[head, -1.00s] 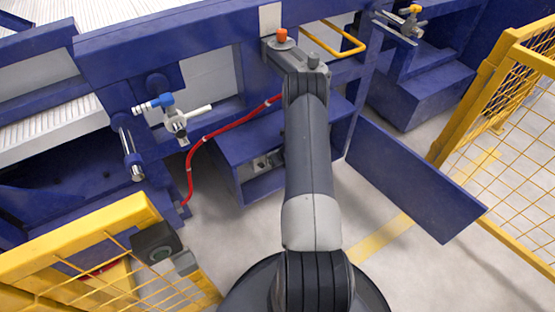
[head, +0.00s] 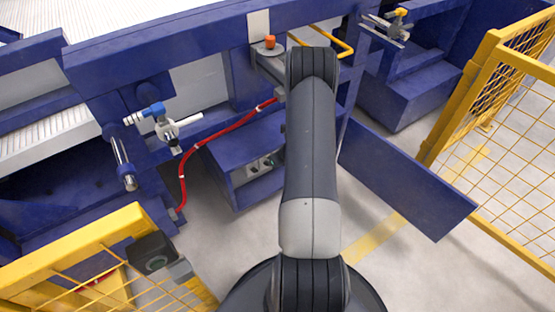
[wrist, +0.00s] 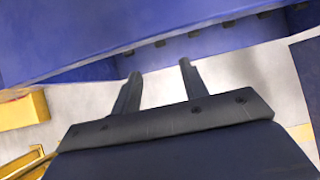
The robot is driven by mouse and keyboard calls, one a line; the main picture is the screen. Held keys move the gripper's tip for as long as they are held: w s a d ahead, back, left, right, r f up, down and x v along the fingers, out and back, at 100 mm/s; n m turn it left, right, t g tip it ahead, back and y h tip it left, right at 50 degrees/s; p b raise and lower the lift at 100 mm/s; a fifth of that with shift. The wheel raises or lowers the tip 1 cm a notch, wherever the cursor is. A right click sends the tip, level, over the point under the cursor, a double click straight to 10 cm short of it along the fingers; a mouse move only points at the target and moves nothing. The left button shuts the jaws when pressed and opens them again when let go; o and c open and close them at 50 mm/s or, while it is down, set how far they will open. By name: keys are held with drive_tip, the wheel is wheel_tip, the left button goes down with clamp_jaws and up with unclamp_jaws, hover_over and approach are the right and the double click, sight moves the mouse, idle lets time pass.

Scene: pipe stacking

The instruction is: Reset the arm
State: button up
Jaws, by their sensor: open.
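My gripper (wrist: 158,75) shows in the wrist view with its two dark fingers apart and nothing between them. Pale floor lies behind the fingers, and a blue machine surface is beyond their tips. In the head view my arm reaches forward from the bottom centre toward the blue machine; its far end hides the gripper there.
The blue machine frame (head: 150,55) spans the back, with an orange button (head: 270,41), a red hose (head: 215,137) and a blue-handled valve (head: 165,122). Yellow mesh fences stand at left (head: 85,240) and right (head: 470,90). A blue panel (head: 405,190) stands right of my arm.

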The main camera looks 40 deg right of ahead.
drive_tip(key=b+x, duration=0.1)
drive_tip(key=x, duration=0.9)
drive_tip(key=shift+w+f, duration=0.25)
drive_tip(key=shift+f, duration=0.1)
